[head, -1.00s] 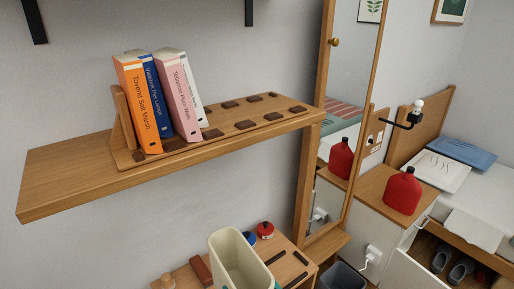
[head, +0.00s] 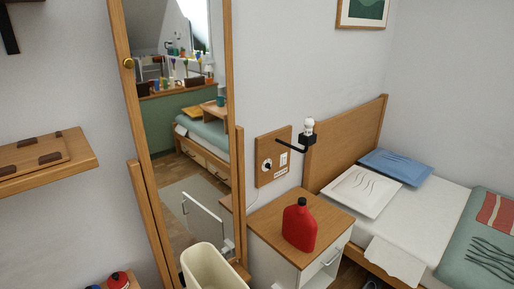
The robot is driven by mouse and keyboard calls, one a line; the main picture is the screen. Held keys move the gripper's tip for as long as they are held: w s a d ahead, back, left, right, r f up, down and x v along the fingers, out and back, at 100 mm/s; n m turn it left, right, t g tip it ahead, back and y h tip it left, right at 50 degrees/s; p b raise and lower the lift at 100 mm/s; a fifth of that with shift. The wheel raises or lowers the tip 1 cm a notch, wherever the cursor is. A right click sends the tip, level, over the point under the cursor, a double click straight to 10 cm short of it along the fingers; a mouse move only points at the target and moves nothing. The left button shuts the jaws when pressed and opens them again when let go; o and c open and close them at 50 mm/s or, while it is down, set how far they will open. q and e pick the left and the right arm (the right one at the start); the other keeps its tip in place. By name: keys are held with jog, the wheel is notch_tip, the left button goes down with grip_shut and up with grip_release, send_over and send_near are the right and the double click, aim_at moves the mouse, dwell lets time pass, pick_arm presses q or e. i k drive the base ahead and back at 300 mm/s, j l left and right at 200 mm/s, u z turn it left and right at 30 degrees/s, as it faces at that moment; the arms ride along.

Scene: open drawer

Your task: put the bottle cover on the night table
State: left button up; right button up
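The night table (head: 264,224) has a wooden top and white sides and stands between the mirror and the bed. A red bottle-shaped object (head: 299,228) with a dark cap stands upright on its top. I cannot tell whether this is the bottle or its cover, and I see no separate cover. The night table's white front (head: 326,264) faces right; I cannot tell clearly how far its drawer is open. Neither of my grippers is in view.
A tall wood-framed mirror (head: 185,130) stands left of the night table. A cream bin (head: 212,268) is in front of it. A wooden shelf (head: 60,172) juts out at left. The bed (head: 425,220) fills the right. A black wall lamp (head: 305,138) reaches over the night table's back.

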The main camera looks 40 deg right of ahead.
aim_at(323, 217)
jog(key=k+l, duration=0.1)
jog(key=l, duration=0.25)
jog(key=k+l, duration=0.15)
jog(key=l, duration=0.25)
jog(key=k+l, duration=0.1)
jog(key=l, duration=0.25)
jog(key=k+l, duration=0.15)
jog(key=l, duration=0.25)
jog(key=k+l, duration=0.1)
jog(key=l, duration=0.3)
jog(key=k+l, duration=0.1)
jog(key=l, duration=0.25)
jog(key=k+l+u, duration=0.1)
jog(key=l, duration=0.25)
jog(key=k+l, duration=0.15)
jog(key=l, duration=0.25)
